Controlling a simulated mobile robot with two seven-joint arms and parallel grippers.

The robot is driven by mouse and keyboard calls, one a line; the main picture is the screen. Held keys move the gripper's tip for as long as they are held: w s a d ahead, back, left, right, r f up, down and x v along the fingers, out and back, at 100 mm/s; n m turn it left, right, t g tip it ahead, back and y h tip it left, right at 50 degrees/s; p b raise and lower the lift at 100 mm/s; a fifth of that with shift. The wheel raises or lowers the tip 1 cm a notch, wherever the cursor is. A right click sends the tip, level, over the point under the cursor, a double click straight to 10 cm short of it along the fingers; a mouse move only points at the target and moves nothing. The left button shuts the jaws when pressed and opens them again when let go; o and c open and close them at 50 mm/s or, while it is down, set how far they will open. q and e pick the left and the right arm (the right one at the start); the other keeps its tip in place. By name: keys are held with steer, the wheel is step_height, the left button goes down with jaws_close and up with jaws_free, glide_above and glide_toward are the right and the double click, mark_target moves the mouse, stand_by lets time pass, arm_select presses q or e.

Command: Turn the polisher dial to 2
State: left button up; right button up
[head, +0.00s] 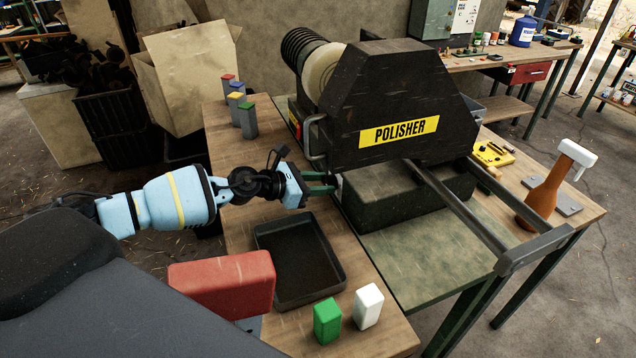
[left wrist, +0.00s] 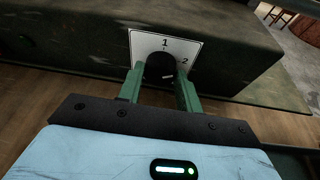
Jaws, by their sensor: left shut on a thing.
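The polisher (head: 425,95) is a large dark machine with a yellow label, standing on a dark base (head: 405,205) on the green-topped table. In the left wrist view, a white dial plate (left wrist: 147,42) on the base's side shows 1 at the top and 2 at the right. The black dial (left wrist: 160,66) sits in front of the plate, with a small pale mark low on it; I cannot tell which number it indicates. My left gripper (head: 328,183) reaches the base from the left, its green fingers (left wrist: 160,80) shut on the dial from both sides. My right gripper is not in view.
A black tray (head: 335,262) lies below my left gripper. A red block (head: 222,282), a green block (head: 327,321) and a white block (head: 368,305) are near it. Several grey blocks with coloured tops stand behind my arm. A spray bottle (head: 545,195) stands at right.

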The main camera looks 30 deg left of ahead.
arm_select(q)
steer(key=shift+m, duration=0.4)
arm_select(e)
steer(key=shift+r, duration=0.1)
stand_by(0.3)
arm_select(q)
steer(key=o, duration=1)
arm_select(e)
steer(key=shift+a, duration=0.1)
arm_select(q)
steer(key=v, duration=0.4)
steer(key=b+v, duration=0.1)
steer(key=v, duration=0.1)
steer(key=shift+s+f, duration=0.15)
steer(key=shift+f, duration=0.2)
steer(key=shift+s+a+r, duration=0.15)
steer(key=shift+s, duration=0.15)
steer(key=shift+s+a+r, duration=0.15)
steer(key=shift+s+r, duration=0.1)
steer(key=shift+s, duration=0.1)
steer(key=shift+r, duration=0.15)
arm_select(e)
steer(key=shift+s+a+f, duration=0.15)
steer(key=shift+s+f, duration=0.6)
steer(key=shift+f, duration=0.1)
